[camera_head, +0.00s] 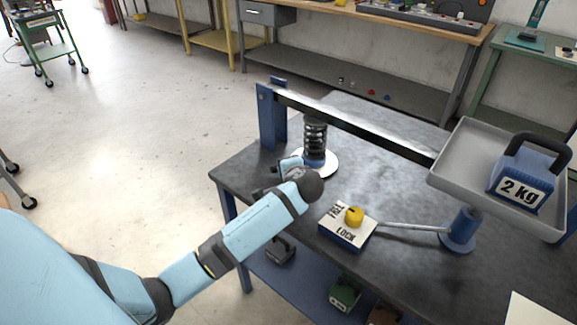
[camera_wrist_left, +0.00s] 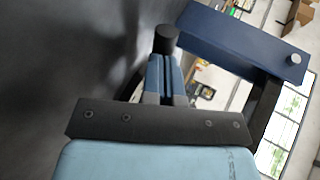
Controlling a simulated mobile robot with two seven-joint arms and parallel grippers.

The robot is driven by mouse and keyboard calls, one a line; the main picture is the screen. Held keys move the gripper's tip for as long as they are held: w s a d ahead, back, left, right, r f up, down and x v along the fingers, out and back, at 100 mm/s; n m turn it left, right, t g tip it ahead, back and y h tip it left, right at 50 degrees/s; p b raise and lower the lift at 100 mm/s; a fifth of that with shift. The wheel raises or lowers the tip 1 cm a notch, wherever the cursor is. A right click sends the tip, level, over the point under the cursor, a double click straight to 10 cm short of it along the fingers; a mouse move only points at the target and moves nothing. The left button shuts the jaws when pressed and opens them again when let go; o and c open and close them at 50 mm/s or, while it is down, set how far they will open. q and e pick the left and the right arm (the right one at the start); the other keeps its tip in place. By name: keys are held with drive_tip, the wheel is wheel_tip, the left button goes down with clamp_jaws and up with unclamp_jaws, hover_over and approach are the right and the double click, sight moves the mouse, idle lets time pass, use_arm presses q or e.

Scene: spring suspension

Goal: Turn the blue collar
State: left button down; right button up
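The blue collar (camera_head: 314,161) sits at the foot of the dark coil spring (camera_head: 315,135), above a round white plate (camera_head: 328,169). My left gripper (camera_head: 290,164) is just left of the collar at about its height, partly hidden by my own wrist. In the left wrist view, the gripper's blue fingers (camera_wrist_left: 165,75) lie close together. A dark round knob-like end (camera_wrist_left: 166,40) shows at their tips. I cannot tell whether the fingers grip it or whether it belongs to the collar. My right gripper is not in view.
A blue upright (camera_head: 271,116) stands behind the collar and looms in the left wrist view (camera_wrist_left: 240,38). A metal beam (camera_head: 360,127) passes over the spring to a tray (camera_head: 470,160) with a 2 Kg weight (camera_head: 524,178). A FREE/LOCK block with yellow knob (camera_head: 354,216) stands in front.

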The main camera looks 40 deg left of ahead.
use_arm(q)
drive_tip(key=shift+w+a+r+m+t+h+p, duration=0.15)
drive_tip(key=shift+a+m+t+h+p, duration=0.25)
drive_tip(key=shift+a+m+p, duration=0.2)
drive_tip(key=shift+w+a+r+m+t+h+p, duration=0.15)
drive_tip(key=shift+a+m+t+h+p, duration=0.15)
drive_tip(key=shift+a+m+t+p, duration=0.25)
drive_tip(key=shift+w+a+f+n+g+p, duration=0.25)
drive_tip(key=shift+w+a+p, duration=0.05)
drive_tip(key=shift+p, duration=0.35)
drive_tip(key=shift+w+a, duration=0.1)
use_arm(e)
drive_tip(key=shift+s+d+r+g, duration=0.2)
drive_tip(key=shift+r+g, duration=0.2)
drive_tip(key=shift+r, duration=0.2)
use_arm(q)
drive_tip(key=shift+f, duration=0.1)
